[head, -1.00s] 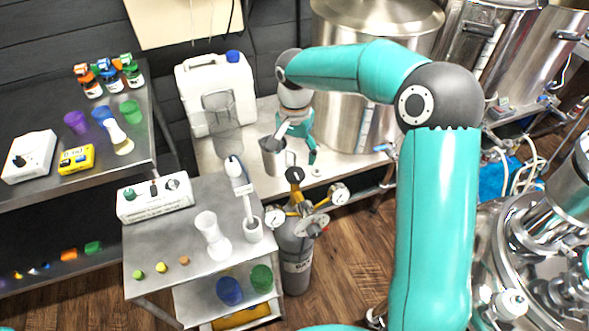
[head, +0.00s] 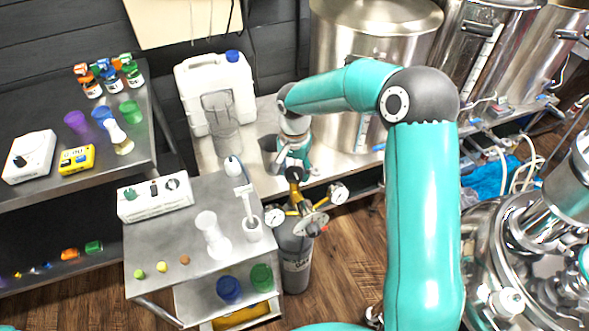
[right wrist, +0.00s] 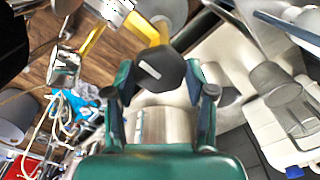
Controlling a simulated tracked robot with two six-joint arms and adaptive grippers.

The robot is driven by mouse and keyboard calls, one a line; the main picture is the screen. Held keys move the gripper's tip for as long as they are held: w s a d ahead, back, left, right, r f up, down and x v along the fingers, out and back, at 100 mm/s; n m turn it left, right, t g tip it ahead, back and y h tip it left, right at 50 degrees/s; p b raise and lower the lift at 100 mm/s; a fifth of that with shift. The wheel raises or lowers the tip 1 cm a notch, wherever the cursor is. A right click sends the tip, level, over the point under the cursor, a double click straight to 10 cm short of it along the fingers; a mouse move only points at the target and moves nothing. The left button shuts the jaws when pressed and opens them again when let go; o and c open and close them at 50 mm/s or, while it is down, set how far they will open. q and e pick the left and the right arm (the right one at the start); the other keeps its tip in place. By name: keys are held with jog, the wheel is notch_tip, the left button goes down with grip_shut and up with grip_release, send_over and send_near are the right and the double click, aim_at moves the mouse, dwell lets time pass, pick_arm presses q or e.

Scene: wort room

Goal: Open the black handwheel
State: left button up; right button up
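The black handwheel (head: 295,174) sits on top of the gold valve of the grey gas cylinder (head: 294,245). In the right wrist view the handwheel (right wrist: 160,69) shows as a dark faceted knob with the gold valve stem behind it. My right gripper (head: 295,160) is just above and behind the handwheel in the head view. In the right wrist view its two teal fingers (right wrist: 158,78) are apart, with the handwheel between their tips. A gap shows on each side, and I cannot tell whether they touch it. My left gripper is not in view.
Two pressure gauges (head: 337,193) flank the valve. A grey cup (head: 270,153) stands close behind my right gripper on the bench, near a white jerrycan (head: 216,92) and a steel kettle (head: 372,30). A cart (head: 165,240) with labware stands left of the cylinder.

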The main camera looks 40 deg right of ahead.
jog(key=c, duration=0.5)
